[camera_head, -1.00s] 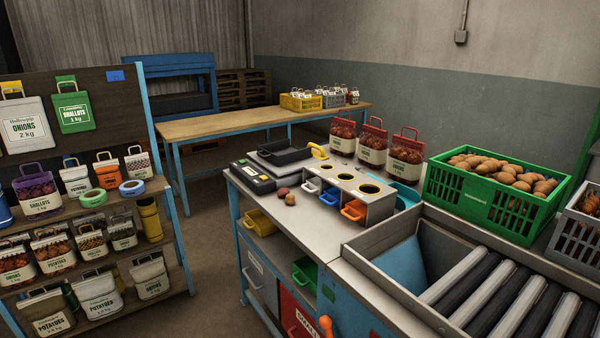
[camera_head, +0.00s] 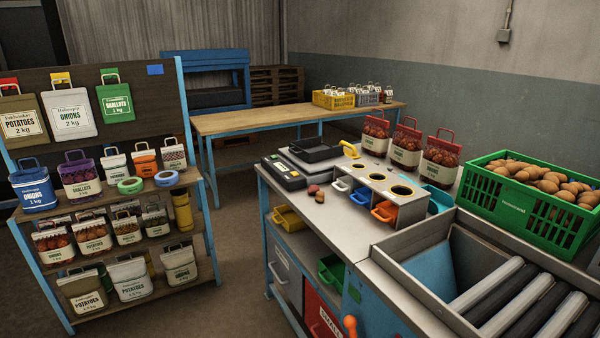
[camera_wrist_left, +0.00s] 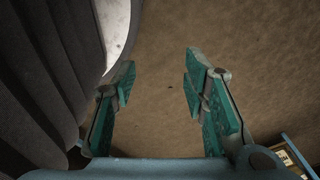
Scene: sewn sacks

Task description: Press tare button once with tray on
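A bench scale (camera_head: 284,174) with a dark button panel stands at the left end of the steel worktop. A black tray (camera_head: 315,149) sits on its platform. Single buttons on the panel are too small to tell apart. In the left wrist view my left gripper (camera_wrist_left: 158,90) is open, its two teal-padded fingers apart with nothing between them, above bare brown floor. Neither gripper shows in the head view, and my right gripper is in no view.
Two small loose items (camera_head: 317,192) lie in front of the scale. A sorting box (camera_head: 377,196) with round holes, red-topped sacks (camera_head: 407,146) and a green crate (camera_head: 527,204) of potatoes stand further right. A shelf rack (camera_head: 110,228) of sacks is at left, with open floor between.

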